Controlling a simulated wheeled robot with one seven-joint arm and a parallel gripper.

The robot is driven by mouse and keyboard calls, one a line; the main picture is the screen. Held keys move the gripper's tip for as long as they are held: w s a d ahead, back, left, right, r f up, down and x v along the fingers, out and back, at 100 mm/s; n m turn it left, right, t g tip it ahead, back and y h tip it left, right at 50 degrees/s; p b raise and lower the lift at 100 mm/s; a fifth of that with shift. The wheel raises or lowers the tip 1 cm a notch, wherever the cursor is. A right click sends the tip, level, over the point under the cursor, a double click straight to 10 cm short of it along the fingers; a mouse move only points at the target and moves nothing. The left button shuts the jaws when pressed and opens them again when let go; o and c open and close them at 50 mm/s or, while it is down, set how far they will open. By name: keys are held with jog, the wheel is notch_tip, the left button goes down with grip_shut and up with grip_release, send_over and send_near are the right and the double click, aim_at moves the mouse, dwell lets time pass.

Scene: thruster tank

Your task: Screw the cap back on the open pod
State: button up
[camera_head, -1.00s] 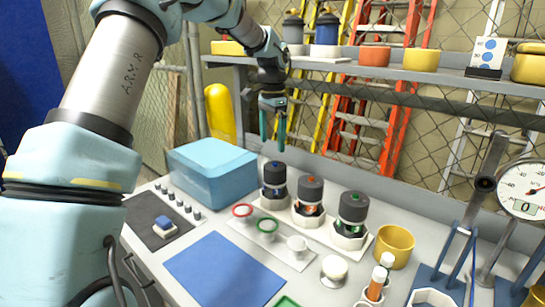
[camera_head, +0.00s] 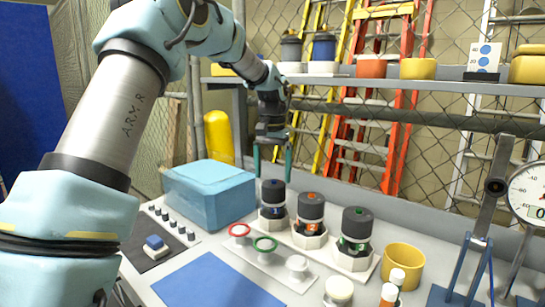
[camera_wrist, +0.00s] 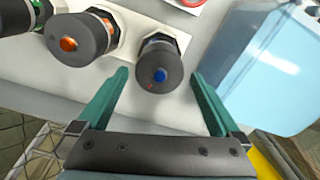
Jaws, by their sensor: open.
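Three pods with dark caps stand in white hexagonal holders in a row: a blue-marked pod (camera_head: 272,198), an orange-marked pod (camera_head: 310,214) and a green-marked pod (camera_head: 355,232). A dark cap sits on top of each; I cannot tell whether any is loose. My gripper (camera_head: 272,172) points down, open and empty, over the blue-marked pod. In the wrist view, the blue-dotted cap (camera_wrist: 159,66) shows between the two green fingers of my gripper (camera_wrist: 158,78), apart from both. The orange-dotted cap (camera_wrist: 76,38) is beside it on the left.
A light-blue box (camera_head: 210,192) stands left of the pods. A strip with red and green rings (camera_head: 265,244) lies in front. A yellow cup (camera_head: 402,263), orange-and-white vials (camera_head: 390,292) and a gauge (camera_head: 530,193) are at the right. A shelf (camera_head: 400,79) runs behind. The blue mat (camera_head: 218,282) is bare.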

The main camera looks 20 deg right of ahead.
aim_at(272, 184)
jog(key=shift+f+p, duration=0.35)
jog(key=shift+f, duration=2.25)
jog(key=shift+c, duration=0.2)
jog(key=c, duration=0.9)
